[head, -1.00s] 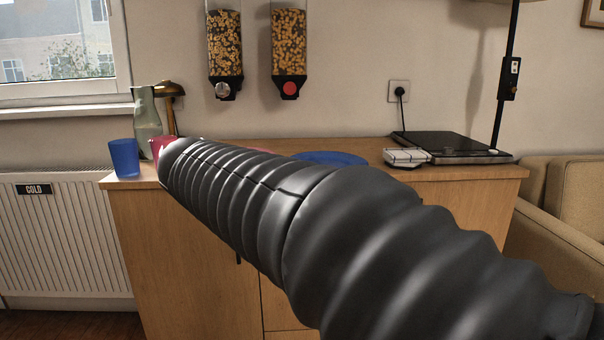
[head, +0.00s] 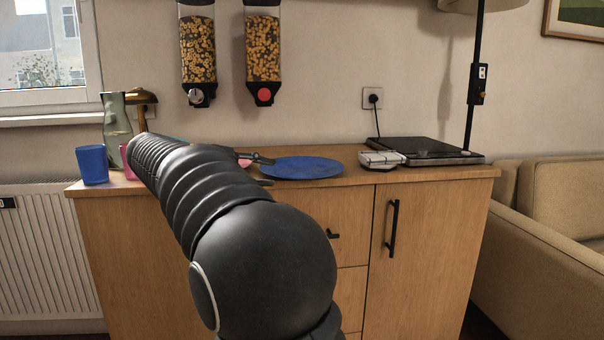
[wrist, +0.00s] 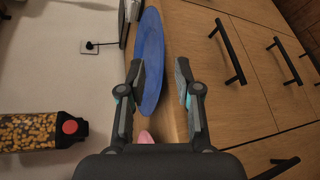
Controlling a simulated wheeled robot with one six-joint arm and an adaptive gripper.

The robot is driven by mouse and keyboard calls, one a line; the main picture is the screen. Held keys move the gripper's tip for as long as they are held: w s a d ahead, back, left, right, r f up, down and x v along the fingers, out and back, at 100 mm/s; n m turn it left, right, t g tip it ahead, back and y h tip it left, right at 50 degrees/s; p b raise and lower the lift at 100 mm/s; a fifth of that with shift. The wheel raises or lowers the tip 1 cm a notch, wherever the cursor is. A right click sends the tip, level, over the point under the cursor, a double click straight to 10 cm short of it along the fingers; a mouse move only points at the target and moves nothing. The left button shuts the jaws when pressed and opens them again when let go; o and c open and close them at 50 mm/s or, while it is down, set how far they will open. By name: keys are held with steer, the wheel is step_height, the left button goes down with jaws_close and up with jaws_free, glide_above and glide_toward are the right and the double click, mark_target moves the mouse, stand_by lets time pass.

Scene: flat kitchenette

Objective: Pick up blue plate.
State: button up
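The blue plate (head: 300,167) lies flat on the wooden counter in the head view, right of my arm. In the wrist view the blue plate (wrist: 151,62) stretches ahead of and between my open fingers. My gripper (wrist: 160,80) is open and empty. In the head view my gripper (head: 265,170) shows at the left edge of the plate, partly hidden behind my arm. One finger appears above and one below the plate's edge level in the picture; I cannot tell whether they touch it.
A blue cup (head: 92,165) and a green glass vase (head: 117,117) stand at the counter's left. A small pink object (wrist: 146,137) lies near my gripper. Cereal dispensers (head: 263,50) hang above.

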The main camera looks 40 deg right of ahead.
mark_target(294, 177)
steer(key=b+x, duration=0.1)
steer(key=x, duration=0.7)
steer(key=shift+d+f, duration=0.2)
steer(key=shift+w, duration=0.1)
jaws_close()
